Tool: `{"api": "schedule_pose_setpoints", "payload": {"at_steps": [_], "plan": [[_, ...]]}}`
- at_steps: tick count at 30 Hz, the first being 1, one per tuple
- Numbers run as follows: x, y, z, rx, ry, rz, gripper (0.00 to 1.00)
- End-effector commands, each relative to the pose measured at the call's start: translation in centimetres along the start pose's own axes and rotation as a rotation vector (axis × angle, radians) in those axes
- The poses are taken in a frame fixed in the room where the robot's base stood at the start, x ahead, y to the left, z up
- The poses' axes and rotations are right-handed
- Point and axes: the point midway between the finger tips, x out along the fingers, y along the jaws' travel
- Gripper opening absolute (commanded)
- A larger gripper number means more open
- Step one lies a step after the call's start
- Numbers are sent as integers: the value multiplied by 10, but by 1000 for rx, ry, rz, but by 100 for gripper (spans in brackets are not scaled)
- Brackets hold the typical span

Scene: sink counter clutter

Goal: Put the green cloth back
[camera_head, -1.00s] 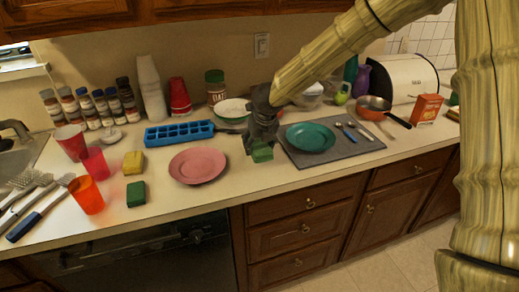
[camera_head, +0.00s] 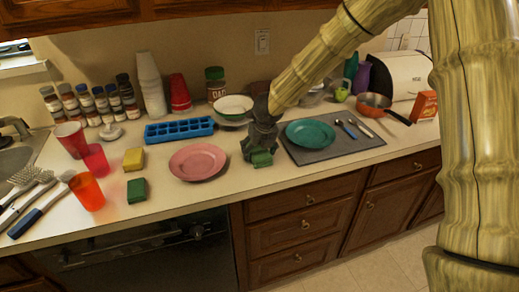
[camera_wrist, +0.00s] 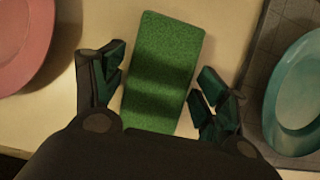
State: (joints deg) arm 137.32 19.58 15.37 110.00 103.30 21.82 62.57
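The green cloth (camera_wrist: 165,65) is a flat, textured green rectangle on the counter between the pink plate and the teal plate. In the head view only a small part of it (camera_head: 262,160) shows below my gripper (camera_head: 258,152), which hides the rest. In the wrist view, my gripper (camera_wrist: 160,95) is open, with one dark finger on each side of the cloth. A gap shows between the right finger and the cloth; the left finger is close to its edge. A shadow band crosses the cloth.
The pink plate (camera_head: 198,161) is left of my gripper; the teal plate (camera_head: 311,133) on a grey mat (camera_head: 335,152) is close on its right. A green sponge (camera_head: 136,190), yellow sponge (camera_head: 133,159) and cups stand left. A blue ice tray (camera_head: 180,130) and bowl (camera_head: 233,105) are behind.

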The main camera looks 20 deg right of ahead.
Motion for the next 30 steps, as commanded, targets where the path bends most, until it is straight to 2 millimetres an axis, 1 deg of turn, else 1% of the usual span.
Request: {"api": "schedule_pose_setpoints", "payload": {"at_steps": [9, 14, 17, 20, 30], "plan": [[0, 0, 0, 0, 0, 0, 82], [-6, 0, 2, 1, -1, 0, 82], [-16, 0, 2, 1, -2, 2, 82], [-32, 0, 2, 1, -3, 2, 82], [-89, 0, 1, 2, -2, 1, 82]]}}
